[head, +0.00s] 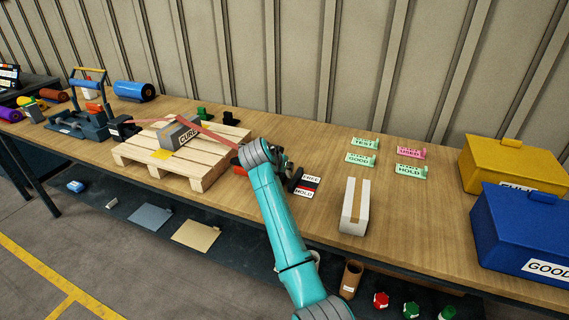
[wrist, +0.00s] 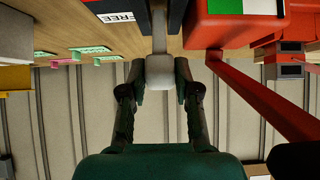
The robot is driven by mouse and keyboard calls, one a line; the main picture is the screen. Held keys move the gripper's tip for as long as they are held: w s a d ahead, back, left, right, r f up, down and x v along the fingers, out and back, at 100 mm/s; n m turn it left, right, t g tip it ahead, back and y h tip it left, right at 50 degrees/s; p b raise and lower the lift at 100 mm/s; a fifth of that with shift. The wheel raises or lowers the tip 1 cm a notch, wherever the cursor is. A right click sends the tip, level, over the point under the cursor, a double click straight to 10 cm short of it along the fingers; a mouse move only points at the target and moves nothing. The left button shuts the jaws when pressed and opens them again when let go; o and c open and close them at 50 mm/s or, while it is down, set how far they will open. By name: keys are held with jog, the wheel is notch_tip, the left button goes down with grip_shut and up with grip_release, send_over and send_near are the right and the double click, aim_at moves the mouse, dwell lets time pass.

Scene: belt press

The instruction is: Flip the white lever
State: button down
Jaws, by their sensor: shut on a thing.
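The white lever knob (wrist: 160,71) is in the middle of the wrist view, on a thin grey shaft that runs up between dark parts of its base. My gripper (wrist: 160,80) is shut on the white lever, with a dark green finger against each side of the knob. In the head view my teal arm reaches to the bench and hides the lever and fingers. A FREE label (wrist: 118,17) stands beside the lever in the wrist view. In the head view the FREE and HOLD plate (head: 307,186) lies just right of my wrist.
A red block (wrist: 232,30) with a green and white label and a red bar (wrist: 272,108) are close by on the right. A wooden pallet (head: 200,177) carries a CURE block (head: 182,133). A white box (head: 355,207) with a tan stripe stands right of the plate.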

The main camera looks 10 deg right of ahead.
jog(key=shift+s+a+f, duration=0.1)
jog(key=shift+s+f, duration=0.05)
jog(key=shift+f, duration=0.25)
jog(key=c, duration=0.8)
grip_release()
jog(key=shift+r, duration=0.1)
jog(key=shift+c, duration=0.2)
jog(key=shift+r, duration=0.15)
jog(key=shift+s+a+r, duration=0.1)
jog(key=shift+r, duration=0.05)
jog(key=v, duration=1.1)
jog(key=shift+s, duration=0.15)
jog(key=shift+a, duration=0.15)
